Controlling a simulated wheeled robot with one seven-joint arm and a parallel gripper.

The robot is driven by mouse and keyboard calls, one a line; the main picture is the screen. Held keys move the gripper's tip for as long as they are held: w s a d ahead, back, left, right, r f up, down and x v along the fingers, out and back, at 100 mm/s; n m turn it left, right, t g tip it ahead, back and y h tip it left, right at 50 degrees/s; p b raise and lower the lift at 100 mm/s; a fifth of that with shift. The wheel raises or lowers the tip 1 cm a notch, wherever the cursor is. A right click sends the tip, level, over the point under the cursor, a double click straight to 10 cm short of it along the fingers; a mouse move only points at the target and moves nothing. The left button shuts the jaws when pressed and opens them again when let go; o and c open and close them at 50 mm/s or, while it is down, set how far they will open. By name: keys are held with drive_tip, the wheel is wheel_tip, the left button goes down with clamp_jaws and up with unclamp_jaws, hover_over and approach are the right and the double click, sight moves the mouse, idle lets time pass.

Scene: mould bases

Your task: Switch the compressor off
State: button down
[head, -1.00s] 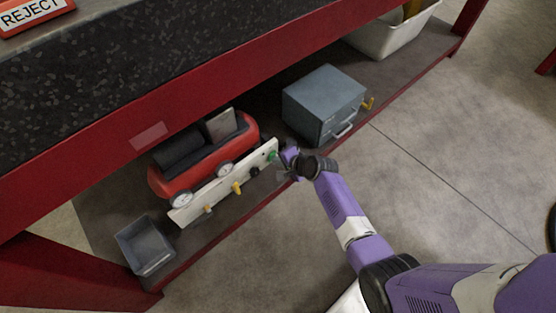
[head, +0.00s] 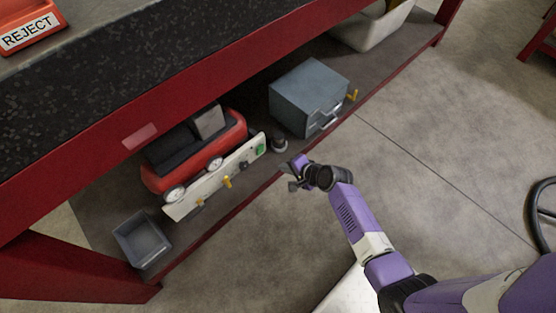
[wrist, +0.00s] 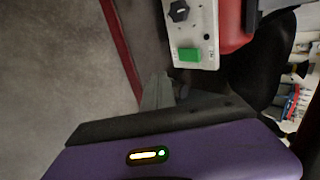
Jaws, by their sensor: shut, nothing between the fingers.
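The compressor (head: 196,148) is a red tank with a dark motor, lying on the low shelf. A pale control panel (head: 210,184) runs along its front. A green switch (head: 260,149) sits at the panel's right end; it also shows in the wrist view (wrist: 189,55), with small marks either side that I cannot read. A black knob (wrist: 179,11) is beside it. My gripper (head: 293,178) is shut and empty, off the panel's right end near the shelf edge, apart from the switch. Its fingers (wrist: 158,92) show below the panel in the wrist view.
A small dark round object (head: 279,144) stands by the panel's right end. A grey metal box (head: 310,98) is to the right, a grey bin (head: 142,240) to the left. The red bench beam (head: 140,135) overhangs the shelf.

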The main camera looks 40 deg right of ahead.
drive_tip(key=shift+s+r, duration=0.3)
drive_tip(key=shift+s, duration=0.3)
drive_tip(key=shift+s+r, duration=0.3)
drive_tip(key=shift+s, duration=0.25)
